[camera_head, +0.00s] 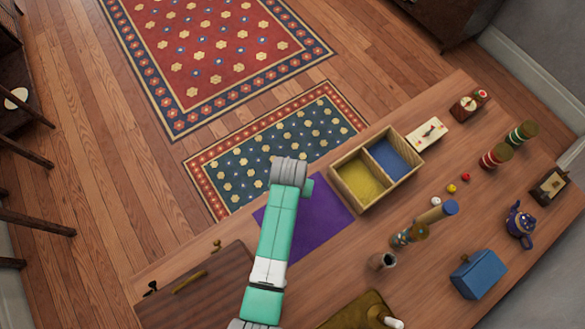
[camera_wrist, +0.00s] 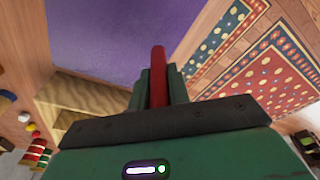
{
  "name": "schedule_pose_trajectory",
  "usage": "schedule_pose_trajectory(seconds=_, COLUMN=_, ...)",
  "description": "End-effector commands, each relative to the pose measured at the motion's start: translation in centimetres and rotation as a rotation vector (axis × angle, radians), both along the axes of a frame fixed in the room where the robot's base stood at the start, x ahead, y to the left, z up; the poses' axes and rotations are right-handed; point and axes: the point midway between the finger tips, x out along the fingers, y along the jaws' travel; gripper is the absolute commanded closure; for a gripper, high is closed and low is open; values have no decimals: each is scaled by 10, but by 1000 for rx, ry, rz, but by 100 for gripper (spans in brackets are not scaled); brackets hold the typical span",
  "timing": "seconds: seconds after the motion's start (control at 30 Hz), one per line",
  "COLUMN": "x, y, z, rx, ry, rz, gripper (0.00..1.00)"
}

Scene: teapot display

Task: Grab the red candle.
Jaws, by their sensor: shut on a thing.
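The red candle (camera_wrist: 158,62) shows in the wrist view as a slim upright red bar between the two green fingers of my gripper (camera_wrist: 158,82). The fingers are closed on it, and its end sticks out past the fingertips. The purple mat (camera_wrist: 95,35) lies beyond the candle; I cannot tell whether the candle touches it. In the head view my arm is over the purple mat (camera_head: 322,217), and my wrist hides the fingers and the candle.
A two-part wooden box (camera_head: 353,205), yellow and blue inside, stands right of the mat. A purple teapot (camera_head: 520,222), a blue box (camera_head: 476,273), striped jars (camera_head: 496,156) and small balls (camera_head: 451,188) are farther right. A brown case (camera_head: 205,290) is at the lower left.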

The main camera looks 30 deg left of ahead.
Motion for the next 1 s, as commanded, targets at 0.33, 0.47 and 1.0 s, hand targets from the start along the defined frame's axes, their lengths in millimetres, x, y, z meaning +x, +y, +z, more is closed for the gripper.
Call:
schedule_pose_trajectory(seconds=0.33, x=-84, y=-3, z=10, rx=-1, ry=2, rz=1, gripper=100)
schedule_pose_trajectory(seconds=0.47, x=-120, y=-4, z=13, rx=-1, ry=2, rz=1, gripper=100)
schedule_pose_trajectory(seconds=1.0, x=-160, y=-4, z=16, rx=0, ry=-1, rz=0, gripper=100)
